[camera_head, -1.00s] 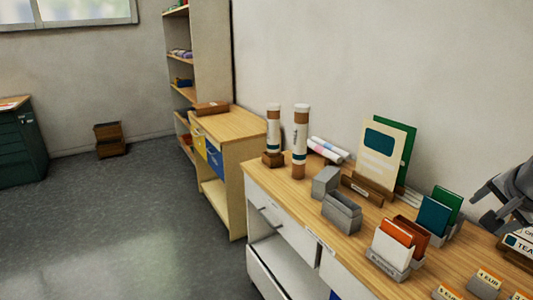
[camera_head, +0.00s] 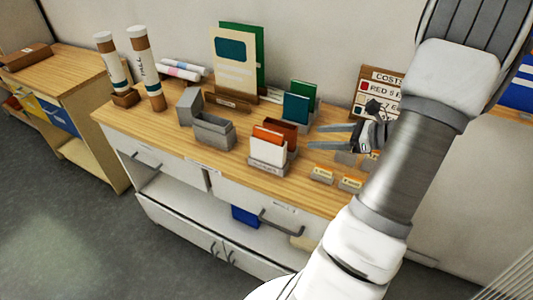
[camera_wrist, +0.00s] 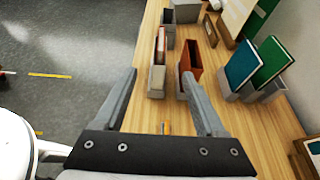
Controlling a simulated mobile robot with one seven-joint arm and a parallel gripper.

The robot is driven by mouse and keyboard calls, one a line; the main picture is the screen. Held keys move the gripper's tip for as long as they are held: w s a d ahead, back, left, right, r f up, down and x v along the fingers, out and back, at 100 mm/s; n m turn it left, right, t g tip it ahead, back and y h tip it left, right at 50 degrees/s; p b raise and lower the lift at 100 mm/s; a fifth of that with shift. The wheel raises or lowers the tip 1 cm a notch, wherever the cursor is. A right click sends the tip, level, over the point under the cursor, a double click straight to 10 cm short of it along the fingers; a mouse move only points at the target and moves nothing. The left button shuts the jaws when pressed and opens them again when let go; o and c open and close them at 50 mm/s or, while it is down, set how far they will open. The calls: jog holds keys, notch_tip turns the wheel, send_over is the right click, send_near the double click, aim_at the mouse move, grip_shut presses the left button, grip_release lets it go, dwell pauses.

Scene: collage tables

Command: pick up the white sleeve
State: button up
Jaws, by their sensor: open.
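The white sleeve (camera_head: 267,149) stands upright in a grey holder (camera_head: 270,167) on the wooden tabletop, in front of an orange sleeve (camera_head: 268,134). In the wrist view the white sleeve is a thin pale edge (camera_wrist: 155,46) left of the orange one, seen nearly edge-on. My gripper (camera_head: 311,137) is open and empty, to the right of that holder and apart from it. In the wrist view the open fingers (camera_wrist: 160,73) point along the table, with the grey holder (camera_wrist: 157,81) between and beyond their tips.
A brown-red sleeve (camera_head: 282,133) stands just behind. Teal (camera_head: 295,108) and green (camera_head: 303,93) sleeves are in another holder further back. An empty grey box (camera_head: 213,132) is to the left. Small labelled blocks (camera_head: 322,174) lie near the front right. The tabletop's front left is clear.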

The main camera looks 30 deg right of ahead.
send_near(268, 140)
jog(key=x, duration=0.4)
jog(key=shift+w+d+r, duration=0.1)
jog(key=shift+w+d, duration=0.1)
jog(key=shift+w, duration=0.15)
jog(key=shift+f+p+x, duration=0.15)
jog(key=shift+p+x, duration=0.05)
jog(key=shift+x, duration=1.35)
jog(key=shift+f+p+x, duration=0.15)
jog(key=shift+p+x, duration=0.05)
jog(key=shift+x, duration=1.35)
jog(key=shift+s+d, duration=0.1)
jog(key=shift+s, duration=0.05)
grip_shut()
